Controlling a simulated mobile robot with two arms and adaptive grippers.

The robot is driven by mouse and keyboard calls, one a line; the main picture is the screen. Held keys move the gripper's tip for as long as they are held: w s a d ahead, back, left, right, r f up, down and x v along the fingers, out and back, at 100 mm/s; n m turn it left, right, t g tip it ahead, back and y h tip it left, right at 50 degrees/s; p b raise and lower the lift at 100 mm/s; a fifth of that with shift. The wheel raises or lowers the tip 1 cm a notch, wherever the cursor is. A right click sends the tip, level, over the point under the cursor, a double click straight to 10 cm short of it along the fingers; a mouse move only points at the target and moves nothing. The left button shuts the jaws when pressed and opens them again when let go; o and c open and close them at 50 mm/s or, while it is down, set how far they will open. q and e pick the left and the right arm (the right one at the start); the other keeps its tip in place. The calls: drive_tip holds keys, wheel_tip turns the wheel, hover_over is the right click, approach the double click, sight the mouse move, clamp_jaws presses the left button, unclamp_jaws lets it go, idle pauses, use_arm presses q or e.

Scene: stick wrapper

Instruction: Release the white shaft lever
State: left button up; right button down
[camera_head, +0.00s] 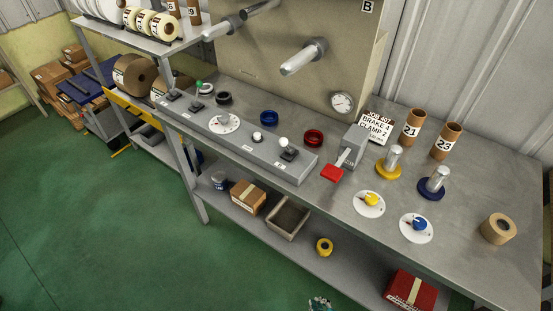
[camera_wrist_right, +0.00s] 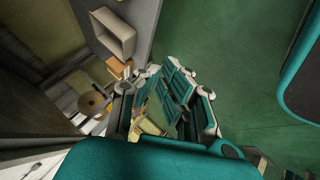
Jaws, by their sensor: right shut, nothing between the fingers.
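The grey control console (camera_head: 240,125) stands on the bench in the head view. A lever with a white ball (camera_head: 283,141) rises from a dark base near its right end. A small white knob (camera_head: 257,137) sits just left of it, and a lever with a green and white top (camera_head: 199,88) stands farther left. I cannot tell which one is the white shaft lever. My right gripper (camera_head: 320,304) barely shows at the bottom edge, well below and apart from the console. It is shut and empty in the right wrist view (camera_wrist_right: 153,85). My left gripper is not in view.
A red-handled lever (camera_head: 332,173) projects at the bench front, right of the console. The shelf below holds a grey bin (camera_head: 288,218) and a red box (camera_head: 410,290). The green floor (camera_head: 130,230) is clear.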

sight(287, 145)
drive_tip(key=w+a+r+n+t+y+b, duration=0.1)
drive_tip(key=w+a+r+n+t, duration=0.1)
drive_tip(key=w+r, duration=0.25)
drive_tip(key=w+a+r+n+t+y, duration=0.1)
drive_tip(key=w+a+r+n+t, duration=0.15)
drive_tip(key=w+r, duration=0.2)
drive_tip(key=w+a+r+n+t+y+b, duration=0.1)
drive_tip(key=a+r+n+t, duration=0.1)
drive_tip(key=r, duration=0.6)
drive_tip(key=w+a+r+n+t+y+b, duration=0.1)
drive_tip(key=r+n, duration=0.3)
drive_tip(key=r, duration=0.5)
drive_tip(key=w+a+r+n+t+b, duration=0.1)
drive_tip(key=w+a+r+n+t, duration=0.1)
drive_tip(key=r, duration=0.6)
drive_tip(key=shift+w+a+r+n+t+y, duration=0.4)
drive_tip(key=shift+w+n+t, duration=0.2)
drive_tip(key=shift+n+t, duration=0.15)
drive_tip(key=d+p+x, duration=0.2)
drive_tip(key=x, duration=1.1)
drive_tip(key=shift+w+d+r+p, duration=0.25)
drive_tip(key=shift+w+r+p, duration=0.05)
drive_tip(key=shift+r+p, duration=0.1)
